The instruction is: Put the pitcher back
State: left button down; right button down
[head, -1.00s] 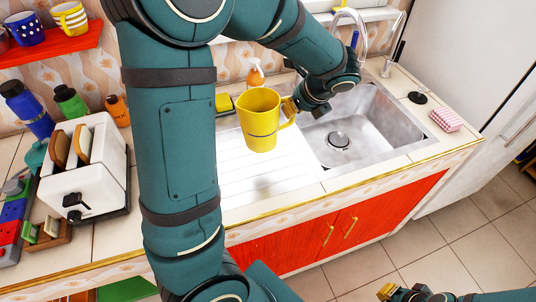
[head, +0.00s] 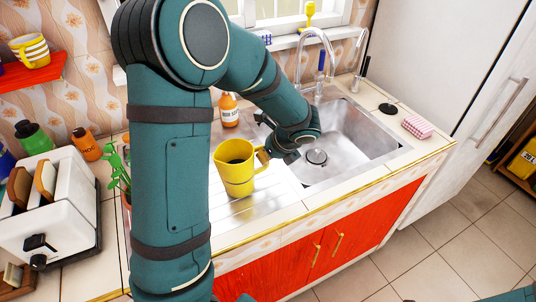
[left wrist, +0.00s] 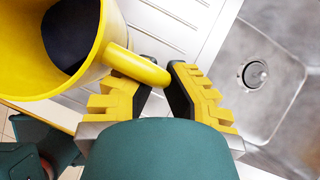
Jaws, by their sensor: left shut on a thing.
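The yellow pitcher (head: 235,178) is upright over the ridged drainboard, left of the sink basin. I cannot tell whether its base touches the board. Its inside looks dark at the bottom in the left wrist view (left wrist: 40,78). My left gripper (head: 271,157) comes in from the sink side and is shut on the pitcher's handle. In the left wrist view, the yellow-padded fingers (left wrist: 161,78) lie on both sides of the handle. My right gripper is not in view.
The sink basin (head: 362,135) and tap (head: 327,50) are to the right. A toaster (head: 45,225), a small plant (head: 117,172) and bottles, including an orange one (head: 230,110), stand on the counter. A red shelf (head: 30,72) holds a striped mug (head: 30,50).

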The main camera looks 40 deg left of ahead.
pick_arm(q)
jog(key=shift+f, duration=0.1)
jog(key=c, duration=1.1)
grip_release()
jog(key=shift+c, duration=0.2)
